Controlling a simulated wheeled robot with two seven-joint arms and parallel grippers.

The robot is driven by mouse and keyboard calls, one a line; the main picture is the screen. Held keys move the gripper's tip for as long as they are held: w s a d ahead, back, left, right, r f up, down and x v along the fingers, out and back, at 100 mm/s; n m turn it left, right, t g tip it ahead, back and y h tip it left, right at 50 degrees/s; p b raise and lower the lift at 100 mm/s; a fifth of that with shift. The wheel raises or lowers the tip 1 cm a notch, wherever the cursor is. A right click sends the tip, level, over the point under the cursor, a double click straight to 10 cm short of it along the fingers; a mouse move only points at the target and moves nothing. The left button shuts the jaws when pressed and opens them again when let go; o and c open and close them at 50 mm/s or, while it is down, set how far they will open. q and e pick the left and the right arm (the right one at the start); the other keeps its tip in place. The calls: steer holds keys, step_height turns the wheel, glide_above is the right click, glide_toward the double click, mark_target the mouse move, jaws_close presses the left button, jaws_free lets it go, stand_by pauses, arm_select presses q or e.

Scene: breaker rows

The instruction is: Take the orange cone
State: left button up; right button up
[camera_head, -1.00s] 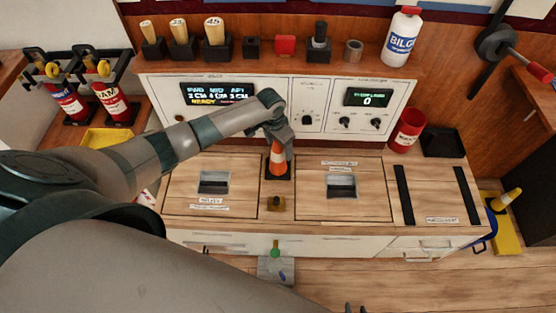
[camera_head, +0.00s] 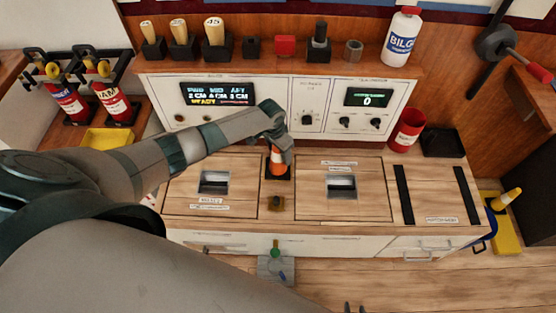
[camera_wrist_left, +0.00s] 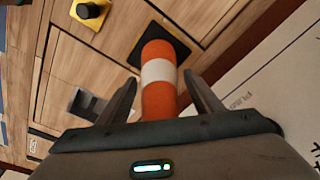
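The orange cone (camera_head: 277,168) with a white band stands upright on a black square base between two wooden hatch panels. In the left wrist view the cone (camera_wrist_left: 158,98) rises between the fingers of my left gripper (camera_wrist_left: 161,82). The fingers are apart, one on each side, with a small gap visible to the cone on both sides. In the head view my left gripper (camera_head: 283,154) is over the cone's upper part and hides its tip.
A small yellow-and-black knob block (camera_head: 276,203) sits in front of the cone. The control panel (camera_head: 297,92) stands behind it. A red can (camera_head: 407,131) and a black tray (camera_head: 442,143) are to the right.

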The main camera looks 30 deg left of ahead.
arm_select(q)
steer(key=c, duration=1.1)
steer(key=shift+r, duration=0.1)
steer(key=shift+w+d+r+b, duration=0.25)
steer(key=shift+w+d+r, duration=0.25)
steer(key=shift+d+r, duration=1.35)
steer(key=shift+w+d+r+b, duration=0.2)
steer(key=shift+w+d+r, duration=0.35)
steer(key=shift+d+r, duration=1.3)
steer(key=shift+w+d+r+b, duration=0.25)
steer(key=shift+w+d+r, duration=0.25)
steer(key=shift+d+r, duration=1.35)
arm_select(e)
steer(key=shift+s+d+f+g+h, duration=0.3)
steer(key=shift+s+d+f+g, duration=0.15)
steer(key=shift+d+f+g, duration=0.25)
arm_select(q)
steer(key=shift+d+f, duration=0.1)
steer(key=shift+f, duration=0.05)
